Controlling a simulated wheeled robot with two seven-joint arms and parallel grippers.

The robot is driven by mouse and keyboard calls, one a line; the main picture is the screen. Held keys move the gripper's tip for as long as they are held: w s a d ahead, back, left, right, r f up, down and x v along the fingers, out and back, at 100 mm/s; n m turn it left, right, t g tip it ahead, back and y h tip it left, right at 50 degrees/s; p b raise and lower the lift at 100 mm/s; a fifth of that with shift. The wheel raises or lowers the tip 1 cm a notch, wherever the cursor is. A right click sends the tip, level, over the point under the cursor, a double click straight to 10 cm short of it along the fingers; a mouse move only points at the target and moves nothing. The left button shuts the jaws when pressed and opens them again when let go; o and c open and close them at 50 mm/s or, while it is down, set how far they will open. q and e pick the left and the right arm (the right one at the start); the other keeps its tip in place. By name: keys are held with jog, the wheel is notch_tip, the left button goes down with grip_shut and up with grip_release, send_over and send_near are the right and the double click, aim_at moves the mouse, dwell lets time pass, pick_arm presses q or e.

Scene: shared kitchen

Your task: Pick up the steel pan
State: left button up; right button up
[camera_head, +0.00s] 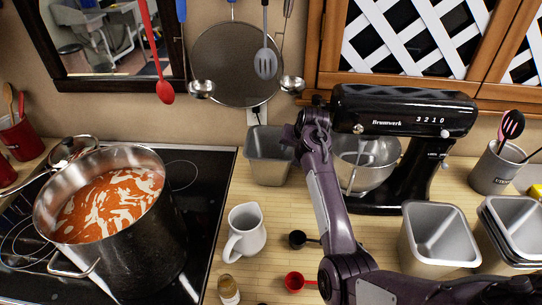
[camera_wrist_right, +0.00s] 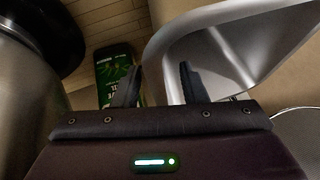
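A rectangular steel pan (camera_head: 268,160) stands on the wooden counter against the back wall, left of the stand mixer. My right gripper (camera_head: 300,135) is at the right side of this pan, and its arm comes up from the lower right. In the right wrist view the pan (camera_wrist_right: 215,62) fills the upper right, with its rim near the fingers. My right gripper (camera_wrist_right: 158,85) is open there. Its right finger overlaps the pan, and its left finger shows outside the rim. Whether either finger touches the pan cannot be told. My left gripper is not in view.
The black stand mixer (camera_head: 400,110) and its bowl (camera_head: 372,165) stand close right. A green-labelled item (camera_wrist_right: 112,68) lies beside the pan. A white jug (camera_head: 245,232) and measuring spoons are in front. Other steel pans (camera_head: 440,235) stand right; a large soup pot (camera_head: 120,250) sits left.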

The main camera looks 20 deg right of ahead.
jog(key=shift+x, duration=0.75)
jog(key=shift+c, duration=0.3)
grip_shut()
dwell(0.5)
